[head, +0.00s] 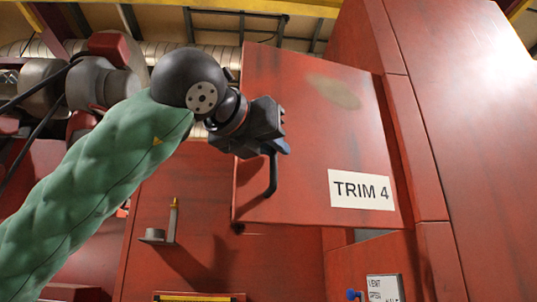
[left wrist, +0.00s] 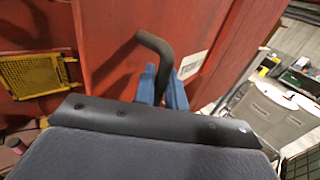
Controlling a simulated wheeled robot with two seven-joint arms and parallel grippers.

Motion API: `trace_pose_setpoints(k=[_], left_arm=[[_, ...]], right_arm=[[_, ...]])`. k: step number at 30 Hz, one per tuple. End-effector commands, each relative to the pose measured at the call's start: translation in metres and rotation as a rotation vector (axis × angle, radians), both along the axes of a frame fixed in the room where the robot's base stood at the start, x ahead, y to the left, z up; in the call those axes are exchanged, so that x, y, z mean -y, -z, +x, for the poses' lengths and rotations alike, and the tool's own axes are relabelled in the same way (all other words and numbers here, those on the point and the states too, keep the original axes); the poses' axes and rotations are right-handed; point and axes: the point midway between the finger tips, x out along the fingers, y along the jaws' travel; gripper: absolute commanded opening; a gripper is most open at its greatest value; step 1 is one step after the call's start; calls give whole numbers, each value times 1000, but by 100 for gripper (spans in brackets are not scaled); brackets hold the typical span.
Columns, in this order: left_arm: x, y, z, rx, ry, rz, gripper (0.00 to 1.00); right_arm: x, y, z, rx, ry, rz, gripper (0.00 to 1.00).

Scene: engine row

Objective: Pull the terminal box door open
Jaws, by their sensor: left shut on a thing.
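The terminal box door (head: 310,130) is a red panel with a white "TRIM 4" label (head: 361,190), right of centre in the head view. It meets red housing along its right side. Its left edge stands out from the wall behind, but I cannot tell the exact angle. A dark bent handle (head: 272,178) is near its left edge. My left gripper (head: 279,137) is shut on the upper part of the handle. In the left wrist view, the handle (left wrist: 157,45) sits between my blue fingers (left wrist: 162,88). My right gripper is not in view.
Tall red housing (head: 455,110) rises at the right. A small sign (head: 384,288) and a blue knob (head: 354,294) are below the door. A small fitting (head: 160,235) sticks out of the wall at lower left. The left wrist view shows a yellow grille (left wrist: 38,85) and grey cabinets (left wrist: 270,112).

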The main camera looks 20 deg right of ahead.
Motion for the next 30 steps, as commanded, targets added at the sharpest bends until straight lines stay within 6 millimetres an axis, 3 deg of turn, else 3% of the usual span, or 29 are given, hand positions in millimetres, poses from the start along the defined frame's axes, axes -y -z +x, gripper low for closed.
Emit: trace_pose_setpoints(k=[11, 12, 14, 25, 30], left_arm=[[1, -1, -1, 1, 1, -1, 0], [1, -1, -1, 1, 1, -1, 20], [0, -1, -1, 1, 1, -1, 30], [-2, 0, -2, 1, 0, -1, 30], [-13, 0, -10, 1, -1, -2, 30]], right_arm=[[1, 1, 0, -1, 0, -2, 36], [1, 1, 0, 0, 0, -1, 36], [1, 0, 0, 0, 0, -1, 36], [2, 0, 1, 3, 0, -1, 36], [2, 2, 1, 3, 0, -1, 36]])
